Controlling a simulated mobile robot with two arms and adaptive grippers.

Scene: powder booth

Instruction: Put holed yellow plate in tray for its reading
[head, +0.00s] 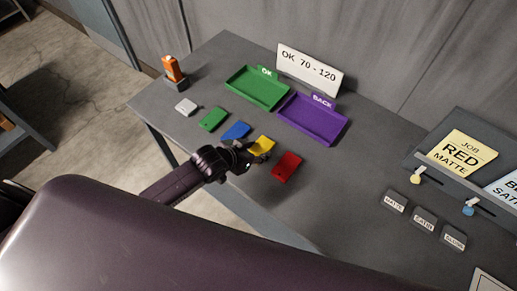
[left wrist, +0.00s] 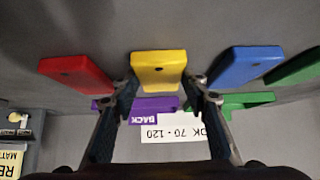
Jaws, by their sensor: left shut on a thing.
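The holed yellow plate (head: 262,145) is in the row of coloured plates on the grey table. In the left wrist view the yellow plate (left wrist: 158,72) shows a small dark hole. My left gripper (head: 250,157) is shut on it, with one finger on each side (left wrist: 162,95). I cannot tell whether the plate still touches the table. The green OK tray (head: 241,96) and the purple BACK tray (head: 337,134) stand behind the row and look empty. A sign (head: 309,69) reads OK 70 - 120. My right gripper is not in view.
Blue (head: 236,131), green (head: 212,118) and red (head: 287,166) plates lie close beside the yellow one. A white block (head: 186,107) and an orange device (head: 173,69) are at left. Labelled blocks (head: 424,219) and job cards (head: 463,153) are at right.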

